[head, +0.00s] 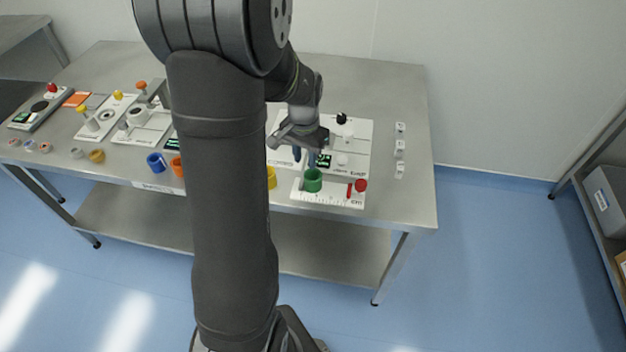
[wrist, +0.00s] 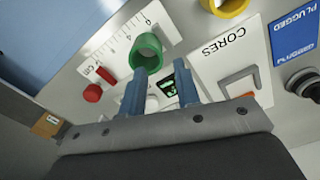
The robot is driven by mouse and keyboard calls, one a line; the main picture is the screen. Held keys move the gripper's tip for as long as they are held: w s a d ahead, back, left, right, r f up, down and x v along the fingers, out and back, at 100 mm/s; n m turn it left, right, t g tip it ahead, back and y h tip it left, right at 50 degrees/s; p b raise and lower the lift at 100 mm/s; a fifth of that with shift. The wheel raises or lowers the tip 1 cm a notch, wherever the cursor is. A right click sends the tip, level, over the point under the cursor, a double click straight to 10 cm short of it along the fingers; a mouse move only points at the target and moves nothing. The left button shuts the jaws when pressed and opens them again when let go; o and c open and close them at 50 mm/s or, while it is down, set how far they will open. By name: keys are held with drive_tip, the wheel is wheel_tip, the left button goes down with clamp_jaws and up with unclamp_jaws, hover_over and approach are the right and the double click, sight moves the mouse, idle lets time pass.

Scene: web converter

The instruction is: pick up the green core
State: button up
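The green core (head: 313,180) is a short hollow ring at the front of the table, on the white ruler plate (head: 331,199). In the wrist view the green core (wrist: 146,54) shows its open end, just beyond my fingertips. My gripper (head: 305,157) is above and slightly behind the core in the head view. In the wrist view my gripper (wrist: 160,85) has its two blue fingers apart with nothing between them. I cannot tell the exact height gap between the fingers and the core.
A red knob (head: 361,185) stands right of the core on the plate. A yellow core (head: 271,177), orange core (head: 177,166) and blue core (head: 156,162) stand to the left. A white panel marked CORES (wrist: 222,62) lies close by. Small white blocks (head: 399,150) stand at right.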

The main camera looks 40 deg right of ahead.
drive_tip(key=shift+d+f, duration=0.15)
drive_tip(key=shift+f, duration=3.05)
clamp_jaws()
